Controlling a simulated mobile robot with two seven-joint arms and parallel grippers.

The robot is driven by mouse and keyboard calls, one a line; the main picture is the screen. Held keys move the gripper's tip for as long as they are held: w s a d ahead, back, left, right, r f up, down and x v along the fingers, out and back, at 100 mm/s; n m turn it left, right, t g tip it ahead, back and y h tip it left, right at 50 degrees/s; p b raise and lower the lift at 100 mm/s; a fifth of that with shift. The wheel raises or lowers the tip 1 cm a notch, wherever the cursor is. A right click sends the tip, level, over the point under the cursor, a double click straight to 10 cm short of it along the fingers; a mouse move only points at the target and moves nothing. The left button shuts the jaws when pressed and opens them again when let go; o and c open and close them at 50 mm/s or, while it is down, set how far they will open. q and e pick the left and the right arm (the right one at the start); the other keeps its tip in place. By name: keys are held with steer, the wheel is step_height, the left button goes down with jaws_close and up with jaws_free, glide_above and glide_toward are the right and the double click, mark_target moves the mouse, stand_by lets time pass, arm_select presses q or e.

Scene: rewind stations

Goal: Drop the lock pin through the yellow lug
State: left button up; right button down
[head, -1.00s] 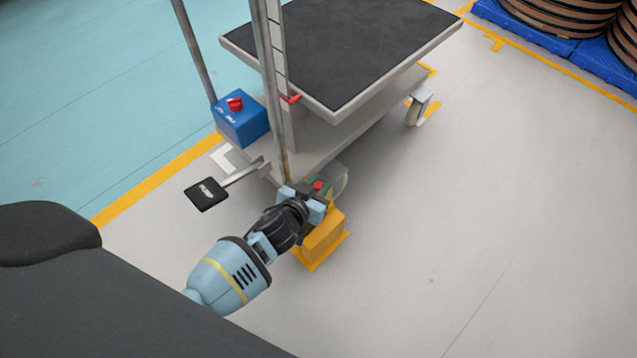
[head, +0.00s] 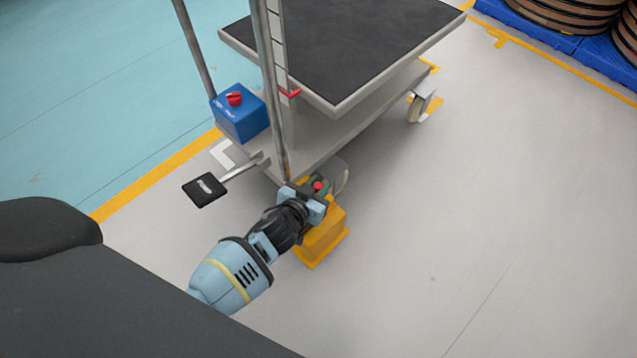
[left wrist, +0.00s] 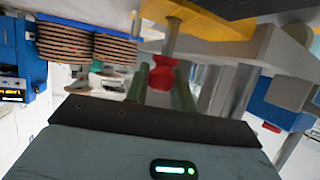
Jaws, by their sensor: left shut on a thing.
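My left gripper (head: 318,192) is shut on the red-knobbed lock pin (head: 318,186), above the yellow lug (head: 324,240) low beside the trolley's near corner. In the left wrist view the red knob of the lock pin (left wrist: 162,76) sits between my left fingers (left wrist: 162,90), and its grey shank points toward the yellow lug (left wrist: 232,28) at the top edge. The gripper hides part of the lug in the head view. I cannot tell whether the pin's tip is inside the hole. My right gripper is not in view.
The trolley with a dark deck (head: 350,45) and grey posts stands just behind the gripper. A blue box with a red knob (head: 240,115) and a black pedal (head: 205,190) are to its left. Blue pallets with reels (head: 560,40) are far right. The floor at right is clear.

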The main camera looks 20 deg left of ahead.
arm_select(q)
steer(key=shift+f+b, duration=0.55)
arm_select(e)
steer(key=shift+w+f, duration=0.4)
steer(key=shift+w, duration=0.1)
arm_select(q)
steer(key=shift+w+f, duration=0.1)
steer(key=shift+f, duration=0.25)
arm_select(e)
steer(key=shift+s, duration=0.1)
arm_select(q)
steer(key=shift+f, duration=0.35)
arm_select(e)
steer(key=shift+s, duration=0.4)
arm_select(q)
steer(key=shift+f, duration=0.45)
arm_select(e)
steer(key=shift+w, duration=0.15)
arm_select(q)
steer(key=o, duration=1.1)
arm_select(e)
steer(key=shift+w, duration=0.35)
